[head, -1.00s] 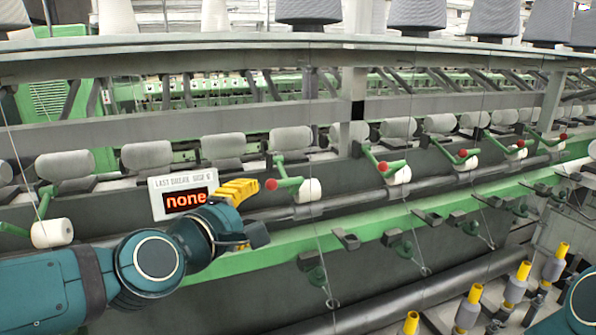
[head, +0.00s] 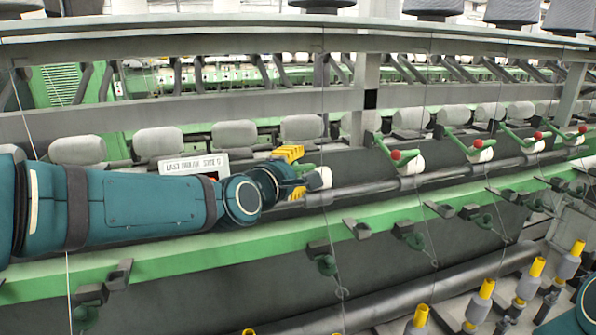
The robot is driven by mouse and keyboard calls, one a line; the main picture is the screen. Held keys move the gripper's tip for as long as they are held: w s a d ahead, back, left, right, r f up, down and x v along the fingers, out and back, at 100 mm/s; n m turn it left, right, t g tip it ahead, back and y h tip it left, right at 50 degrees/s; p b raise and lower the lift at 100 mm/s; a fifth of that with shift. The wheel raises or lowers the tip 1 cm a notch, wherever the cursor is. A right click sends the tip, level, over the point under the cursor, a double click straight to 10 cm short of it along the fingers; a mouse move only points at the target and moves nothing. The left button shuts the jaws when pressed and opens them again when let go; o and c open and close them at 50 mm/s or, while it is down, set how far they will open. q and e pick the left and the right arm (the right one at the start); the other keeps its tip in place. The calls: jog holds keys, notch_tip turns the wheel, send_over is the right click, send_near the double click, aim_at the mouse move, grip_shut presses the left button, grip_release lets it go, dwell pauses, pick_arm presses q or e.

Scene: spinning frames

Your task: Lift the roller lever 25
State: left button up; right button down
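My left gripper (head: 291,173), with yellow finger pads, is at the row of roller levers in the middle of the head view. A white roller (head: 320,178) shows just right of the fingers. The green lever and red knob beside that roller are hidden behind the gripper, so I cannot tell whether the fingers touch them. No number 25 is readable on any lever. More green levers with red knobs, such as the nearest one (head: 396,155), stand to the right, each with a white roller. My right gripper is out of view; part of my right arm shows at the lower right.
A white sign (head: 194,165) reading "LAST BREAK SIDE" is partly covered by my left arm. Grey rollers (head: 302,128) line up behind the levers. A green rail (head: 250,243) runs below. Bobbins with yellow tops (head: 487,289) stand at the lower right.

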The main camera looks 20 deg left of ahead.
pick_arm(q)
jog(key=shift+w+d, duration=0.15)
jog(key=shift+w, duration=0.4)
grip_shut()
jog(key=shift+s, duration=0.1)
jog(key=shift+r, duration=0.15)
